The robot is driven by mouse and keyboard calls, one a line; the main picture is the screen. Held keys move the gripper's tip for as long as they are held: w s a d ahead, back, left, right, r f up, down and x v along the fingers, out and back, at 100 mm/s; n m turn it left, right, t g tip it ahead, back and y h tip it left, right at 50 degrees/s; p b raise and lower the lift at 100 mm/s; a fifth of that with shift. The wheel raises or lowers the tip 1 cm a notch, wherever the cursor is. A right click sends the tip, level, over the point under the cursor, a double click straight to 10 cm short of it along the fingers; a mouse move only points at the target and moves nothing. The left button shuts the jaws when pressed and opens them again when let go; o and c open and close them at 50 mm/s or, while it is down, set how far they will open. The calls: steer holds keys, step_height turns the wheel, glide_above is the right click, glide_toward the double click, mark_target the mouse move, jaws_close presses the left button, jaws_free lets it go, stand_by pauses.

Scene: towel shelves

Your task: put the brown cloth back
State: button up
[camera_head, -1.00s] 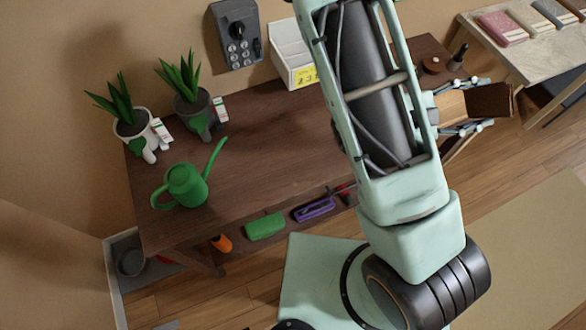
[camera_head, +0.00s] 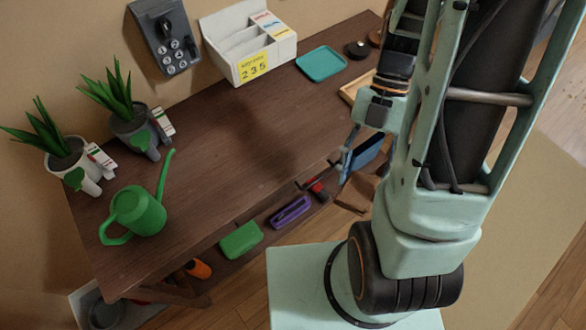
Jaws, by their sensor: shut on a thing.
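My gripper (camera_head: 362,158) hangs low at the front edge of the dark wooden bench, partly behind my arm. Its fingers point downward and are shut. The brown cloth (camera_head: 362,192) appears as a brown folded piece just below the fingers, partly hidden by my arm. A blue flat piece (camera_head: 369,152) shows between the fingers and my arm; I cannot tell if it is behind the gripper or touching it. The place with the other folded cloths is out of view.
The bench (camera_head: 230,140) carries a green watering can (camera_head: 138,210), two potted plants, a white box (camera_head: 247,45), a teal tray (camera_head: 321,63) and a wooden tray (camera_head: 352,88). A lower shelf holds a green case (camera_head: 241,239) and a purple one (camera_head: 290,211). Open floor lies at the right.

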steer(key=w+a+r+m+t+y+b, duration=0.15)
steer(key=w+a+m+t, duration=0.25)
steer(key=w+a, duration=0.55)
steer(key=a+f, duration=0.2)
steer(key=a, duration=0.2)
steer(key=w+a+f, duration=0.1)
steer(key=a+f, duration=0.2)
steer(key=a, duration=0.1)
steer(key=w+a+f+p, duration=0.1)
steer(key=a+f, duration=0.2)
steer(key=a, duration=0.1)
steer(key=shift+w+a, duration=0.15)
steer(key=shift+a, duration=0.25)
steer(key=shift+w+a+f, duration=0.1)
steer(key=shift+a+f, duration=0.3)
steer(key=shift+f, duration=1.7)
steer(key=o, duration=1.1)
steer(key=shift+a, duration=0.1)
